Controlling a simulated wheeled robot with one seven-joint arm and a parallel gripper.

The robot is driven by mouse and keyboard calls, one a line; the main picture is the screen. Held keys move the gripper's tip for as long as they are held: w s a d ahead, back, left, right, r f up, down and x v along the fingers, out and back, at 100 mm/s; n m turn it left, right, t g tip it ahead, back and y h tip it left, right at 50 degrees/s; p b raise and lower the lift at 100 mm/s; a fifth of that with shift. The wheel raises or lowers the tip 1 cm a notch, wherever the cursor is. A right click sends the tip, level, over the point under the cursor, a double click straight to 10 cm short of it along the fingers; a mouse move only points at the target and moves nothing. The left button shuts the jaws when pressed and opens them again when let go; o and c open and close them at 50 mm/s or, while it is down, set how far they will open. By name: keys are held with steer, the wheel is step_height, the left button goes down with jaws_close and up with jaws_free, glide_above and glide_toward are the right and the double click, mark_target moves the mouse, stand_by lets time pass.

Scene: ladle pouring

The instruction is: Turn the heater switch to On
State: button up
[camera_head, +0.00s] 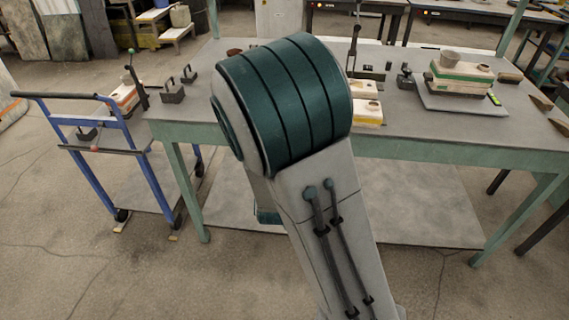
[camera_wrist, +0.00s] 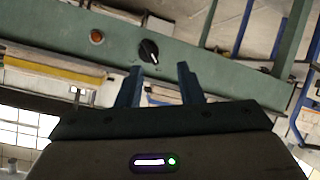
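The heater switch looks to be the black round knob (camera_wrist: 149,51) with a white mark, set on a green beam in the wrist view. Its white mark points down and slightly right in that picture. My gripper (camera_wrist: 159,69) is open and empty, its two dark fingers apart. In the wrist view the knob shows just beyond the fingertips, slightly left of the middle of the gap. I cannot tell how far away it is, and no contact shows. In the head view my arm hides the gripper, and I cannot make out the knob.
An orange round light or button (camera_wrist: 97,37) sits left of the knob on the same green beam (camera_wrist: 205,63). In the head view, a green-framed table (camera_head: 415,137) holds boxes and small tools. A blue cart (camera_head: 143,165) stands at the left. The floor in front is clear.

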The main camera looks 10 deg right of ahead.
steer(key=w+d+f+n+t+h+b, duration=0.1)
steer(key=w+d+f+t+b, duration=0.1)
steer(key=w, duration=0.4)
steer(key=w+d+f+n+t+h+b, duration=0.1)
steer(key=w+d+f+n+t+b, duration=0.1)
steer(key=w, duration=0.5)
steer(key=shift+w+n+t+h+b, duration=0.25)
steer(key=shift+n+t+h+b, duration=0.05)
steer(key=shift+t+b, duration=0.2)
jaws_close()
